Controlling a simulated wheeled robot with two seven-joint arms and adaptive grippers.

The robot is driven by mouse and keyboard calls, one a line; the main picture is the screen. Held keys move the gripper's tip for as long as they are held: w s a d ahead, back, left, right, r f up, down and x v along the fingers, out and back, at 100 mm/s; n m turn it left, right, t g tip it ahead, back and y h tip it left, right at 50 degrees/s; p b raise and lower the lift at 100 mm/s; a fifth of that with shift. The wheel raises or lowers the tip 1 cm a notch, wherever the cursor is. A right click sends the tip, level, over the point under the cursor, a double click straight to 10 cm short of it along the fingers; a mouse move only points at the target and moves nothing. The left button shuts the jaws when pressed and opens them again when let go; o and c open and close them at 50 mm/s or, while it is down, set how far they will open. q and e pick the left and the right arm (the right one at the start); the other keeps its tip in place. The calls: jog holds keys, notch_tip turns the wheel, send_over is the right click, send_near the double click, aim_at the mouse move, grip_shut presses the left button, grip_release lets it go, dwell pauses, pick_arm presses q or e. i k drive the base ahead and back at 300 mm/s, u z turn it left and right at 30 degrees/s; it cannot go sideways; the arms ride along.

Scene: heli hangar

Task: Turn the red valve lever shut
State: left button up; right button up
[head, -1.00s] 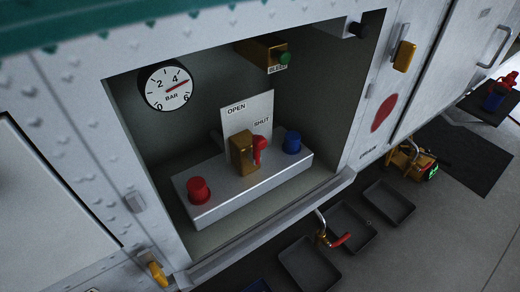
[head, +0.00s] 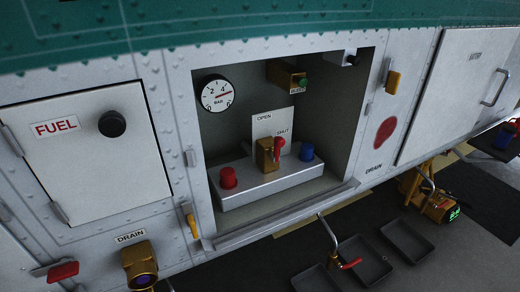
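The red valve lever (head: 279,147) sits on a brass valve body (head: 266,155) inside an open bay in the white panel. Behind it a white plate (head: 262,122) carries the words OPEN at upper left and SHUT at right. The lever is on the right side of the valve, close under the word SHUT; its exact angle is hard to tell. The valve stands on a grey block (head: 265,186) with a red cap (head: 228,177) and a blue cap (head: 306,152). A gauge (head: 216,94) marked BAR hangs at the bay's upper left. Neither gripper is in view.
The bay has a projecting lower sill (head: 285,215). A closed FUEL door (head: 78,155) is at left, with a brass DRAIN fitting (head: 139,265) below. Grey trays (head: 408,240) and a yellow device (head: 432,200) are at lower right. The bay front is clear.

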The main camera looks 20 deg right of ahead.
aim_at(280, 142)
jog(key=u, duration=1.15)
jog(key=i, duration=0.75)
jog(key=z, duration=0.45)
